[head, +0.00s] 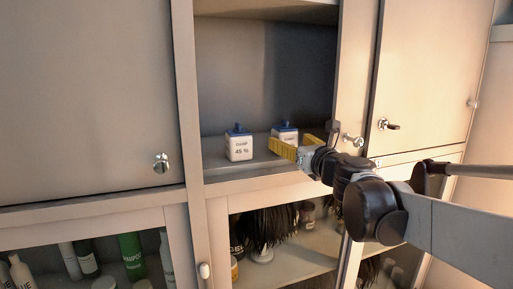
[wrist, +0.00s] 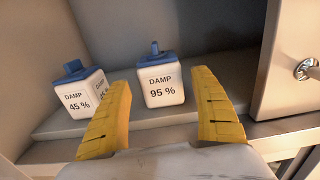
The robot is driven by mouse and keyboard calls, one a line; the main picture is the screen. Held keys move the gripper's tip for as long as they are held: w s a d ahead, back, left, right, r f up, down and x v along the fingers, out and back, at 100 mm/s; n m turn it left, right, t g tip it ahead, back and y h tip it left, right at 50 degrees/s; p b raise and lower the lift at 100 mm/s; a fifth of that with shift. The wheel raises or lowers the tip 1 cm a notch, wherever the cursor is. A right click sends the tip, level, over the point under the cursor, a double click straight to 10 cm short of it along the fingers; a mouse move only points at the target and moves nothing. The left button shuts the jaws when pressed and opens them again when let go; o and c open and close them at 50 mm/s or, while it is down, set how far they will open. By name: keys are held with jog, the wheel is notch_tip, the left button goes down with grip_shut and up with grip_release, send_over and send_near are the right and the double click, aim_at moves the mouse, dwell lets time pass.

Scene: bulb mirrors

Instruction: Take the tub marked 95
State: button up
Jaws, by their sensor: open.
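The tub marked 95 % (wrist: 162,83) is a white box with a blue lid, labelled DAMP, upright on the cabinet shelf. In the wrist view it stands ahead of my gripper (wrist: 163,108), in line with the gap between the yellow fingers. The fingers are open, with nothing seen gripped between them. In the head view this tub (head: 286,129) is partly hidden behind my gripper (head: 293,148). A similar tub marked 45 % (head: 239,146) stands to its left, apart from it; it also shows in the wrist view (wrist: 82,92).
The shelf (head: 216,165) is bounded by a post on the left and a door (wrist: 296,60) with a round knob on the right. Below are glass-fronted cabinets with bottles (head: 131,256) and dark brushes (head: 265,228). Free space lies above the tubs.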

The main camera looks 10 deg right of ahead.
aim_at(290, 131)
jog(key=shift+w+a, duration=0.2)
jog(key=shift+w, duration=1.1)
jog(key=shift+w, duration=0.1)
jog(key=shift+w, duration=0.2)
jog(key=shift+s, duration=0.1)
jog(key=c, duration=1)
jog(key=shift+r, duration=0.15)
jog(key=shift+r+p, duration=0.65)
jog(key=shift+r, duration=0.4)
jog(key=shift+s, duration=0.1)
jog(key=shift+s+d+p, duration=0.55)
jog(key=shift+s+p, duration=0.25)
jog(key=shift+s, duration=1.95)
jog(key=shift+s+d+p, duration=0.5)
jog(key=shift+s+p, duration=0.25)
jog(key=shift+s, duration=1.95)
jog(key=shift+s+d+p, duration=0.55)
jog(key=shift+s+p, duration=0.25)
jog(key=shift+s, duration=1.95)
